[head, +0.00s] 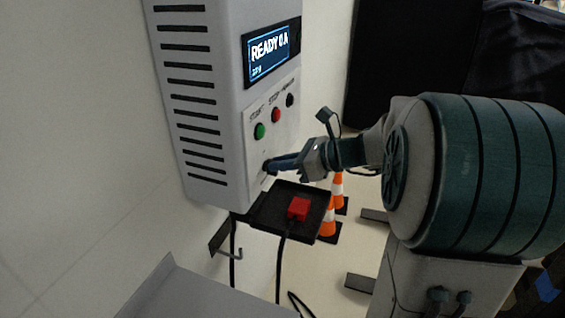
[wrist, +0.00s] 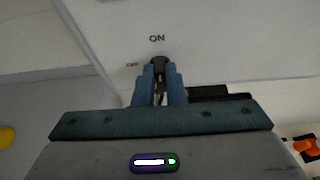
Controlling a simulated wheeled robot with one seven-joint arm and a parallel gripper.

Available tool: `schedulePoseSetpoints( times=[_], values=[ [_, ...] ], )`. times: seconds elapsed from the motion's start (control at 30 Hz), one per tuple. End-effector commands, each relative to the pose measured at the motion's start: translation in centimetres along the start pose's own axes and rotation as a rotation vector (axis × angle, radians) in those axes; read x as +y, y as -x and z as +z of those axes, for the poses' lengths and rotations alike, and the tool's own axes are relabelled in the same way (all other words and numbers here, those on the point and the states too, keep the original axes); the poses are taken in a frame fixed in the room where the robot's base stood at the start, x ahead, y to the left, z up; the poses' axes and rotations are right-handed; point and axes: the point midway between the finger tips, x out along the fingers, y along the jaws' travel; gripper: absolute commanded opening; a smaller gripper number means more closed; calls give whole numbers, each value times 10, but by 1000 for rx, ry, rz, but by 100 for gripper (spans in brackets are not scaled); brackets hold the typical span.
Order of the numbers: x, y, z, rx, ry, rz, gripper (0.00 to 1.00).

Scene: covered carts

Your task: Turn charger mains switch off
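The charger (head: 225,100) is a pale wall-mounted box with a lit display (head: 271,50) reading "READY 0 A". Its black mains switch (wrist: 159,62) shows in the wrist view at my fingertips, with "ON" printed above it and "OFF" to its left. In the head view the switch is mostly hidden behind my fingers, low on the charger's front. My gripper (head: 274,165) reaches it from the right. In the wrist view its blue fingers (wrist: 160,82) are close together, one on each side of the switch, seemingly shut on it. The switch's exact angle is partly hidden.
Green (head: 260,131), red (head: 276,115) and black (head: 290,100) buttons sit just above my gripper. Below is a black tray (head: 263,212) with a red connector (head: 298,208) and hanging cable. Orange-white cones (head: 328,218) stand behind. A grey surface (head: 200,297) lies at lower left.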

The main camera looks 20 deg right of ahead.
Motion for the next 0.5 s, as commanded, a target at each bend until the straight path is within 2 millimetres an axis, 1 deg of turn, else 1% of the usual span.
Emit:
schedulePoseSetpoints(
  times=[0.27, 0.5],
  values=[
    [0, 0, -1, 0, 10, -4, 0],
    [2, -2, -4, 0, 91, -37, 0]
  ],
)
